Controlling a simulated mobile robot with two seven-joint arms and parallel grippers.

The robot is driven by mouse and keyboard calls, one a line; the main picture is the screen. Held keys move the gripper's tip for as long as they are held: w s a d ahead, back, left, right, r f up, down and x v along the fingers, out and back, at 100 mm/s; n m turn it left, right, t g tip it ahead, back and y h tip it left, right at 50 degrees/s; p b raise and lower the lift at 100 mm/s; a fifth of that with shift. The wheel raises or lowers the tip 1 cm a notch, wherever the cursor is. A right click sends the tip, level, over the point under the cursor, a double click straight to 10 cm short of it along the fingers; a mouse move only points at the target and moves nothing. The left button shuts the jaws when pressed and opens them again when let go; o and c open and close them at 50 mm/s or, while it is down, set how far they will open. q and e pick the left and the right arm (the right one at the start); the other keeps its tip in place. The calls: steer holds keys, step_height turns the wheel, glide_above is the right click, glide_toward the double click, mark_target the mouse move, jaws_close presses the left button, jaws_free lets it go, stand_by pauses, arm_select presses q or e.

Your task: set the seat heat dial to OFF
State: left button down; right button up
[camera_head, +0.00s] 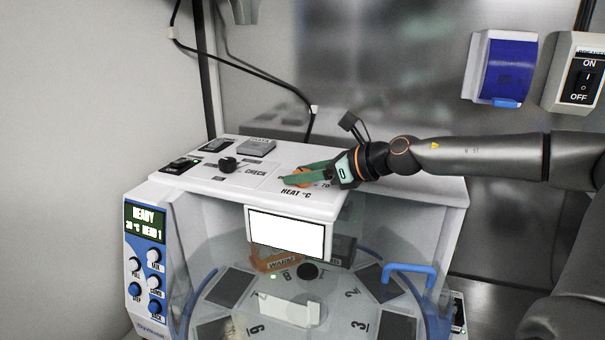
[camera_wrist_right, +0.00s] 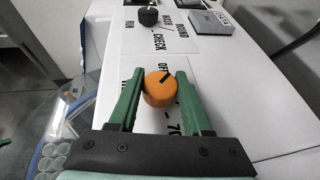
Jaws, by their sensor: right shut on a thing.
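The orange seat heat dial (camera_wrist_right: 160,92) stands on the white top panel. It sits between the two green fingers of my right gripper (camera_wrist_right: 159,78), which is shut on it. A short dark pointer line on the dial's top points away and slightly right in the wrist view, near the "OFF" lettering (camera_wrist_right: 163,67). The fingers partly hide the other scale marks. In the head view the right gripper (camera_head: 304,171) reaches in from the right, and only part of the orange dial (camera_head: 299,177) shows, by the "HEAT °C" label. My left gripper is not in view.
Below are a white screen (camera_head: 287,235) and a clear-covered carousel. A blue-knobbed control panel (camera_head: 146,262) is at left. A blue-covered box (camera_head: 509,66) hangs behind.

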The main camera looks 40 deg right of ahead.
jaws_close()
steer(key=shift+n+y, duration=0.4)
steer(key=shift+r+n+g+y, duration=0.15)
steer(key=shift+n+g+y, duration=0.25)
steer(key=shift+n+y, duration=0.25)
steer(key=shift+n+g+y+p, duration=0.7)
steer(key=shift+n+y+p, duration=0.2)
steer(key=shift+n+y, duration=0.2)
steer(key=shift+n+g+y, duration=0.4)
steer(key=shift+n+y, duration=0.05)
steer(key=shift+n+g+y, duration=0.3)
